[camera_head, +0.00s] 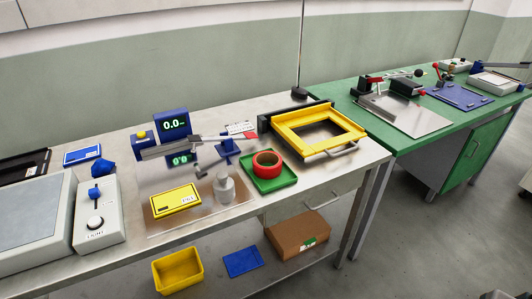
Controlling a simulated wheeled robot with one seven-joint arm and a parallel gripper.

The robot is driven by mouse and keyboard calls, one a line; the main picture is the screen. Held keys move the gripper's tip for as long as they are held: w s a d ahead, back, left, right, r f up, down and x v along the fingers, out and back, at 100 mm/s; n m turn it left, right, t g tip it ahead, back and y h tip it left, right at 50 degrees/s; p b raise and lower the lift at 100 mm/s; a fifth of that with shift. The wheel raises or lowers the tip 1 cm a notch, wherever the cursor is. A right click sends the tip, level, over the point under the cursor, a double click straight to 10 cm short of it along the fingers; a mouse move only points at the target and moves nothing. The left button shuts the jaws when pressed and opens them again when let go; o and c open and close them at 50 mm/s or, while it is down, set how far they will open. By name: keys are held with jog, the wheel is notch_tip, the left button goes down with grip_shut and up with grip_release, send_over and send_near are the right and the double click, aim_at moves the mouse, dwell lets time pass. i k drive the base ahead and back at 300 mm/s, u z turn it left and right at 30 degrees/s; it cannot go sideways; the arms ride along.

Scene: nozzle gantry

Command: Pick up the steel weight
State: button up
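The steel weight (224,188) appears to be the pale grey metal cylinder with a narrower top. It stands upright on a shiny plate (213,215) on the grey workbench. A yellow box labelled P61 (176,201) lies close to its left. A green tray (283,183) with a red ring (267,164) in it is to its right. A metal arm of the instrument with a blue display (174,126) reaches across just behind and above the weight. My gripper is not in view.
A yellow frame (319,132) sits at the bench's back right. A grey control box (96,218) stands left. A yellow bin (178,271), a blue plate and a brown box (297,234) lie below the bench top. A green bench (470,118) adjoins on the right.

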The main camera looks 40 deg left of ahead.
aim_at(224, 186)
jog(key=u, duration=0.65)
jog(key=i, duration=0.9)
jog(key=u, duration=1.2)
jog(key=i, duration=0.35)
jog(key=u, duration=0.45)
